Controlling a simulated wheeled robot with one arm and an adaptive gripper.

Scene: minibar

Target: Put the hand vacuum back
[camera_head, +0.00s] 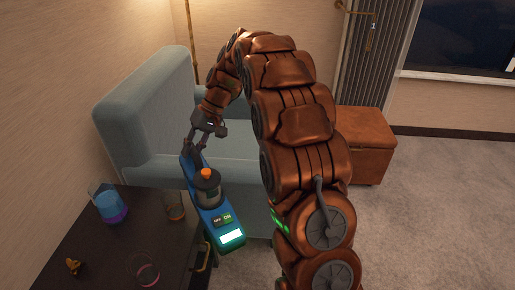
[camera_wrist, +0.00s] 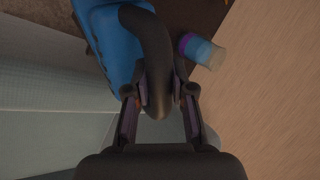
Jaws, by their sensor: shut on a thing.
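The hand vacuum (camera_head: 206,205) is blue with a grey canister, an orange cap and a lit white panel at its lower end. My gripper (camera_head: 197,148) is shut on its dark handle, at the vacuum's upper end. In the wrist view my gripper (camera_wrist: 160,98) has one finger on each side of the dark curved handle, and the blue body of the hand vacuum (camera_wrist: 107,32) lies beyond it. The vacuum is held in front of the armchair, at the right edge of the dark table. Whether it touches the table cannot be told.
The dark table (camera_head: 115,245) bears a blue and purple cup (camera_head: 108,205), a glass (camera_head: 175,205), a pink ring (camera_head: 147,270) and a small gold object (camera_head: 73,266). A pale blue armchair (camera_head: 150,100) stands behind. A brown ottoman (camera_head: 368,140) is at right. The carpet at right is clear.

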